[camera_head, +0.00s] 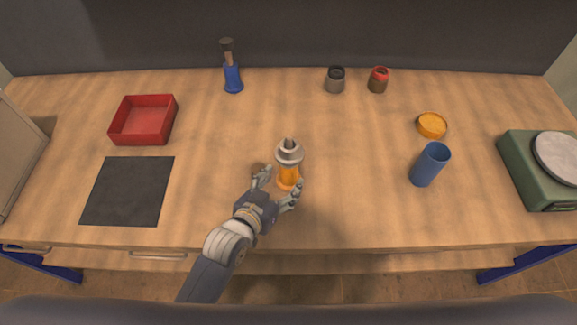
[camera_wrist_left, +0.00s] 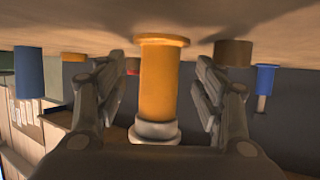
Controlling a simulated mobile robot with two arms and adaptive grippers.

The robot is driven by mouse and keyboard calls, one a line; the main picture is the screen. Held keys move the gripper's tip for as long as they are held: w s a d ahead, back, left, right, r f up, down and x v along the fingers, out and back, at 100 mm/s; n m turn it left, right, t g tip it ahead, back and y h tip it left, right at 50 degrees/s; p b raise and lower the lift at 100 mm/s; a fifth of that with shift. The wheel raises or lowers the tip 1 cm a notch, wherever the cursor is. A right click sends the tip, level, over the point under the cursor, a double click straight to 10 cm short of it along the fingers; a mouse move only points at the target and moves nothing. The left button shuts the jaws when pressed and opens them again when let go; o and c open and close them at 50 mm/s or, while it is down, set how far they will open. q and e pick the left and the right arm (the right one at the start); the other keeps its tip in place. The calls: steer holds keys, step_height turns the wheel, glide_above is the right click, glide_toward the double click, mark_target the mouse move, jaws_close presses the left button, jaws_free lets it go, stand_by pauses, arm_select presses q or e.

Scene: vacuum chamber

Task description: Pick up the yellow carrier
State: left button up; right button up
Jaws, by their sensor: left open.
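The yellow carrier (camera_head: 288,176) stands upright on the wooden table, near the front middle. It has an orange-yellow body and a grey metal top with a short stub. My left gripper (camera_head: 281,181) is open, with one finger on each side of the carrier. In the left wrist view, which is upside down, the carrier (camera_wrist_left: 160,85) is between the open fingers of my left gripper (camera_wrist_left: 155,78). A gap shows between each finger and its body, so it does not look gripped. My right gripper is not in view.
A small brown object (camera_head: 257,168) stands close beside the left finger; it also shows in the wrist view (camera_wrist_left: 234,53). A black mat (camera_head: 128,190) and red tray (camera_head: 143,120) lie left. A blue cup (camera_head: 429,165) and yellow dish (camera_head: 431,125) are right. The table between is clear.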

mark_target(284, 179)
arm_select(q)
steer(key=shift+x, duration=1.25)
steer(key=shift+w+d+f, duration=0.1)
steer(key=shift+w+d, duration=0.05)
steer(key=shift+w, duration=0.25)
steer(key=shift+c, duration=0.6)
steer(key=c, duration=0.9)
steer(key=shift+c, duration=1.1)
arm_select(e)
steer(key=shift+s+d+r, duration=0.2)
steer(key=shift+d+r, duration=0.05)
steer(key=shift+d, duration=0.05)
